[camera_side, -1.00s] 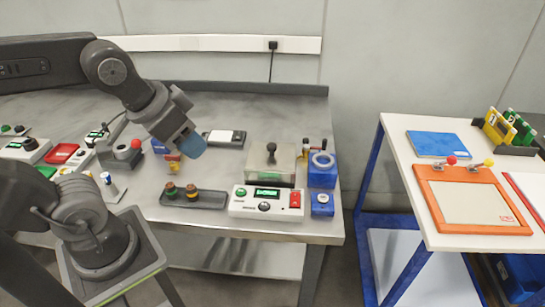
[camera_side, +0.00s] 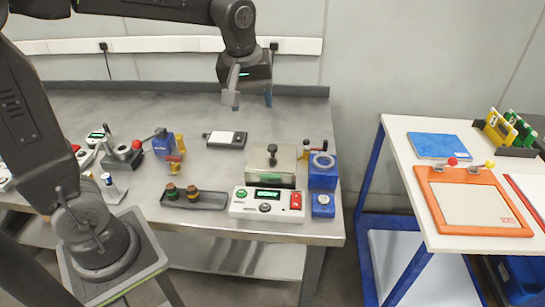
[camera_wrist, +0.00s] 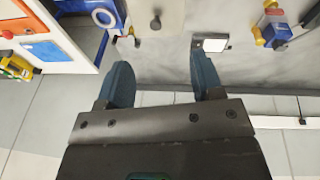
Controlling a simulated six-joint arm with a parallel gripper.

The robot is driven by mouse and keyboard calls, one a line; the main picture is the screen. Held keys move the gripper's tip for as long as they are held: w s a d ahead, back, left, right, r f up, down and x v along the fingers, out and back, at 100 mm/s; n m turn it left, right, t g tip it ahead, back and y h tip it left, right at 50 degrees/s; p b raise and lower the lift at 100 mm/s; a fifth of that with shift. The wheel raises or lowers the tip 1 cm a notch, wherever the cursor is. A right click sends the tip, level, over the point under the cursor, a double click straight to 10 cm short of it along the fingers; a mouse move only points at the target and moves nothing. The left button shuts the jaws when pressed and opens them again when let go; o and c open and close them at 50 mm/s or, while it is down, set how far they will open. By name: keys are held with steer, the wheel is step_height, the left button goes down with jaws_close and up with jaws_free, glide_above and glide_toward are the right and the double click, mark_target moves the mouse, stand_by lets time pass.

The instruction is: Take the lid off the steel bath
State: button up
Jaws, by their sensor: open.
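The steel bath (camera_side: 284,181) stands near the right end of the steel bench, behind a white control box. Its flat lid (camera_side: 285,158) lies on top, with a small dark knob (camera_side: 272,149) standing up. The knob also shows in the wrist view (camera_wrist: 155,24), at the top, beyond the fingertips. My gripper (camera_side: 250,99) is open and empty, fingers pointing down, high above the back of the bench. It is behind and slightly left of the bath in the side view. Its two blue-grey fingers also show in the wrist view (camera_wrist: 160,70), spread apart.
The control box (camera_side: 267,203) stands directly in front of the bath. A blue block with a ring (camera_side: 322,171) is close on its right. A dark device with a white pad (camera_side: 225,139) lies to the left. A tray with two small pots (camera_side: 193,199) sits at front left.

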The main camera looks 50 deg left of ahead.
steer(key=w+a+f+n+g, duration=0.2)
steer(key=w+a+f+n, duration=0.1)
steer(key=w+f+n, duration=0.55)
glide_toward(273, 146)
steer(key=shift+m+y, duration=0.4)
steer(key=shift+m, duration=0.05)
steer(key=f, duration=0.3)
steer(key=w+f, duration=0.1)
steer(key=f, duration=0.1)
steer(key=shift+d+f, duration=0.1)
steer(key=shift+f, duration=0.1)
steer(key=shift+s+a+f, duration=0.15)
steer(key=shift+a+f, duration=0.05)
steer(key=shift+f, duration=0.65)
steer(key=shift+s+a+f, duration=0.1)
steer(key=shift+a+f, duration=0.1)
steer(key=shift+f, duration=0.65)
steer(key=shift+s+a+f, duration=0.15)
steer(key=shift+a+f, duration=0.05)
steer(key=shift+f, duration=0.7)
steer(key=c, duration=1)
